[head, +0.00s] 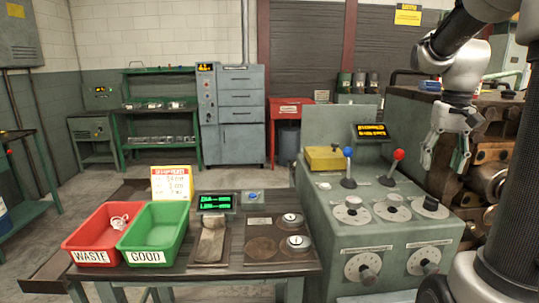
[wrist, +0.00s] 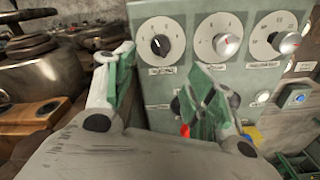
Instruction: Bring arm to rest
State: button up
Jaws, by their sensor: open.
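My gripper (head: 445,150) hangs at the upper right of the head view, in front of the dark machine and to the right of the control console. Its fingers point down and are spread, with nothing seen between them. In the wrist view my gripper (wrist: 160,95) shows its two green-lined fingers apart, with the console's dial face (wrist: 190,65) beyond them. My arm (head: 455,60) comes in from the top right corner and bends down to the gripper.
The green console (head: 325,225) carries a blue-knobbed lever (head: 348,165), a red-knobbed lever (head: 394,168) and several dials. Left of it, a table holds a red WASTE bin (head: 85,240) with a pale coiled piece inside, and a green GOOD bin (head: 150,235).

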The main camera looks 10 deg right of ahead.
jog(key=s+a+f+n+t, duration=0.2)
jog(key=s+a+n+t, duration=0.2)
jog(key=s+a, duration=0.9)
jog(key=shift+s+a+n, duration=0.4)
jog(key=shift+a+n, duration=0.05)
jog(key=shift+n, duration=0.05)
